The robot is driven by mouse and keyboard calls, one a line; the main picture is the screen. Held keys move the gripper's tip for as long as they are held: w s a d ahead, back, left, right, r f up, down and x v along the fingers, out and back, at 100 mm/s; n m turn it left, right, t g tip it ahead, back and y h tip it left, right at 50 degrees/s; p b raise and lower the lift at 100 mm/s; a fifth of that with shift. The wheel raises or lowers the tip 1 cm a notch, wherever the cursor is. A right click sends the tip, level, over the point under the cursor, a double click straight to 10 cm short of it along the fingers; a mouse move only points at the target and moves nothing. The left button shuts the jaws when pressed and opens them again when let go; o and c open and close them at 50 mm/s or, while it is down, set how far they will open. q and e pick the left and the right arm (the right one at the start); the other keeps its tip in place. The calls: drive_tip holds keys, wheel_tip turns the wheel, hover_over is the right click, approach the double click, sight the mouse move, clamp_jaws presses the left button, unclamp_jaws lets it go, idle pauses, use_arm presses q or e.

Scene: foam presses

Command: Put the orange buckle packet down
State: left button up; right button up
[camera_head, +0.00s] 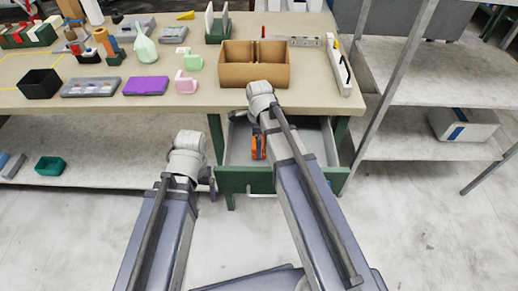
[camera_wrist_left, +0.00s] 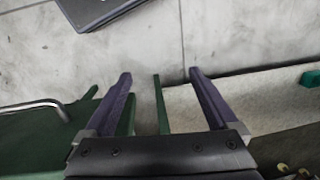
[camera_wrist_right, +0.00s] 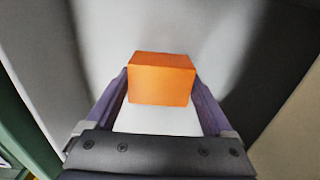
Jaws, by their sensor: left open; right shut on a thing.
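The orange buckle packet (camera_wrist_right: 161,80) is a plain orange block between the two fingers of my right gripper (camera_wrist_right: 160,84), which is shut on it. In the head view the packet (camera_head: 259,147) shows inside the open drawer (camera_head: 232,150) under the bench, partly behind my right arm. The pale drawer floor lies beneath it; I cannot tell whether the packet touches it. My left gripper (camera_wrist_left: 159,76) is open and empty. It hangs left of the drawer's green front (camera_head: 240,181), over the floor and the lower shelf.
A cardboard box (camera_head: 255,77) with a divider stands on the bench (camera_head: 210,98) above the drawer. A black bin (camera_head: 39,84), a purple block (camera_head: 145,86) and grey trays stand further left. A metal rack (camera_head: 430,93) is at right.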

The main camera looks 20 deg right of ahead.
drive_tip(key=shift+f, duration=0.55)
use_arm(q)
drive_tip(key=shift+f, duration=0.45)
use_arm(e)
drive_tip(key=shift+r, duration=0.15)
drive_tip(key=o, duration=1.2)
use_arm(q)
drive_tip(key=shift+f, duration=0.15)
use_arm(e)
drive_tip(key=shift+o, duration=0.2)
use_arm(q)
wheel_tip(320, 180, up, 12)
drive_tip(key=p, duration=1.2)
use_arm(e)
wheel_tip(320, 180, up, 12)
